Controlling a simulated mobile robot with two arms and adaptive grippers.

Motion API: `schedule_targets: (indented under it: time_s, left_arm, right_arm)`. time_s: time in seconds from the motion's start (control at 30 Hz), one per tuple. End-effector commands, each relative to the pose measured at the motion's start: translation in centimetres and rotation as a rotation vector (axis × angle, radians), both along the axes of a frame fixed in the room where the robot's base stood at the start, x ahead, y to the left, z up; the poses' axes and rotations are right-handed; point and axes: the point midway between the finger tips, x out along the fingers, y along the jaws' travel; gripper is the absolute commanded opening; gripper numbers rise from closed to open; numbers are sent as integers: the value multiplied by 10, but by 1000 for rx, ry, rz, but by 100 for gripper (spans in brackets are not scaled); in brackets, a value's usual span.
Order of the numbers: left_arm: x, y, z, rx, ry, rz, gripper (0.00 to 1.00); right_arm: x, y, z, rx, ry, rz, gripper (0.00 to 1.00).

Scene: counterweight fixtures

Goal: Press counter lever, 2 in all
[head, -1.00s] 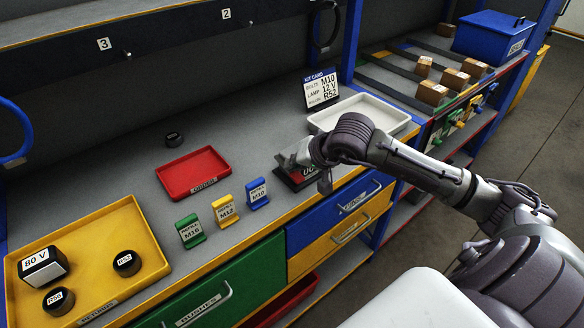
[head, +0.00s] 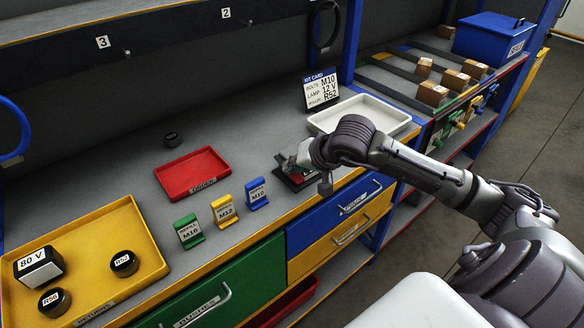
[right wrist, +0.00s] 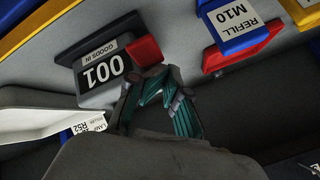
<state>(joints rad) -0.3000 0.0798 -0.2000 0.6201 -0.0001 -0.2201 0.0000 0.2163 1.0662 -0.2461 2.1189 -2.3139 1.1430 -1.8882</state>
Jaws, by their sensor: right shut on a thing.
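The counter (head: 298,183) stands at the front edge of the bench, partly hidden by my right gripper (head: 286,164) in the head view. In the right wrist view the counter (right wrist: 101,72) is dark and grey, labelled GOODS IN, and its display reads 001. Its red lever (right wrist: 146,51) sits at the side of the display. My right gripper also shows in the right wrist view (right wrist: 158,74), with its fingertips close together at the lever. It is shut on the lever, though the exact contact is hard to see. My left gripper is not in view.
A red tray (head: 193,186) and green, yellow and blue refill cards (head: 188,232) are to the left of the counter. A white tray (head: 400,117) and the kit card (head: 321,90) are behind it. A yellow tray (head: 135,215) holds several items at left.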

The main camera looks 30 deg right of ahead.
Motion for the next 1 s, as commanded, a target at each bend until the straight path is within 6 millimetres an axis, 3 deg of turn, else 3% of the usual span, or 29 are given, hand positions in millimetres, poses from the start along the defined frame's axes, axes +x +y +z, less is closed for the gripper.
schedule_targets:
  time_s: [0.03, 0.17, 0.77, 1.0]
  left_arm:
    - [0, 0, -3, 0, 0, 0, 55]
    - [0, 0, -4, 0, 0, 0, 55]
    - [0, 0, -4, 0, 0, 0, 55]
    - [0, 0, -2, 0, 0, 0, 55]
  right_arm:
    - [-5, 0, -14, -1, 33, -3, 0]
    - [-5, 0, -15, -1, 33, -3, 0]
    - [-5, 0, -14, 0, 33, -2, 0]
    - [-3, -1, -4, -1, 31, -3, 0]
